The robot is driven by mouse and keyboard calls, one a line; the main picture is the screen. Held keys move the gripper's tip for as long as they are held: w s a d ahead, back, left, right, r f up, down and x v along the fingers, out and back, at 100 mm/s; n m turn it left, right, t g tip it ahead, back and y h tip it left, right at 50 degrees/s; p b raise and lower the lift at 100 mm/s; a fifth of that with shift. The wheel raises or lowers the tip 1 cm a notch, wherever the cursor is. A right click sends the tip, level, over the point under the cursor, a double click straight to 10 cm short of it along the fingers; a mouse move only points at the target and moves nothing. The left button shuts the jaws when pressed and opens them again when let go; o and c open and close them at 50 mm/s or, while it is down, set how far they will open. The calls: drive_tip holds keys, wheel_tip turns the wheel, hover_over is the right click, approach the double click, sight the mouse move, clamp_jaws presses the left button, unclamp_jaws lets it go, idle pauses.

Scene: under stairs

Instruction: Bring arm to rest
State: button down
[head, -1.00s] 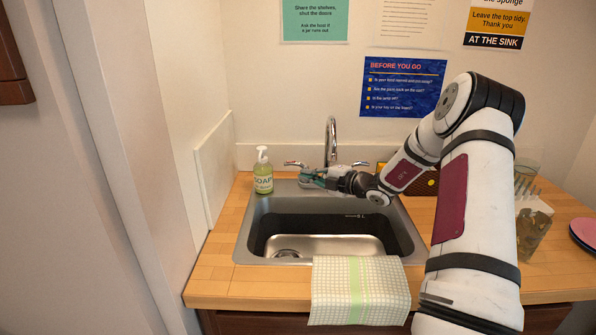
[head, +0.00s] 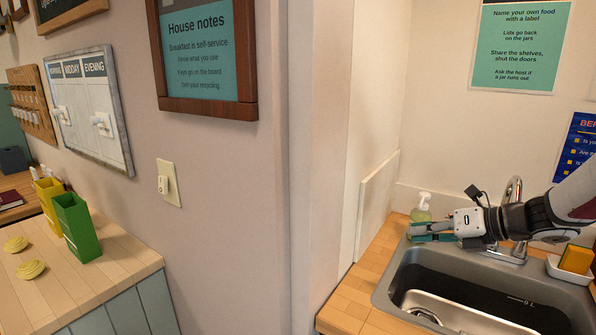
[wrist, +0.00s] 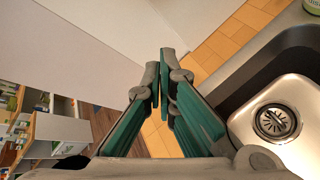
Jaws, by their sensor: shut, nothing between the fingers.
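My gripper (head: 428,231) is at the right of the head view, in front of the soap bottle (head: 422,207) and above the left rim of the sink (head: 384,290). Its fingers point left and are shut with nothing between them. The wrist view shows the same closed fingers (wrist: 165,65) over the wooden counter (wrist: 232,40), beside the sink drain (wrist: 275,122). My forearm runs off the right edge of the head view. The gripper hides part of the soap bottle.
A tap (head: 513,195) stands just behind my arm. A wall panel (head: 374,205) rises left of the sink. Another counter at left holds a green box (head: 77,227) and yellow coils (head: 31,269).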

drive_tip(key=s+a+r+n+g+h, duration=0.2)
drive_tip(key=s+a+n+g, duration=0.1)
drive_tip(key=s+a+n, duration=0.4)
drive_tip(key=s+a+r+n+g+h, duration=0.15)
drive_tip(key=s+a+n, duration=0.25)
drive_tip(key=s+n, duration=0.45)
drive_tip(key=s+d+r+n+h, duration=0.1)
drive_tip(key=s+n+h, duration=0.1)
drive_tip(key=s+n, duration=0.6)
drive_tip(key=s+d+r+n+h, duration=0.1)
drive_tip(key=s+n+h, duration=0.2)
drive_tip(key=s+n, duration=0.6)
drive_tip(key=shift+d+r+n+t, duration=0.3)
drive_tip(key=shift+n+t, duration=0.05)
drive_tip(key=shift+n, duration=0.8)
drive_tip(key=shift+h, duration=0.25)
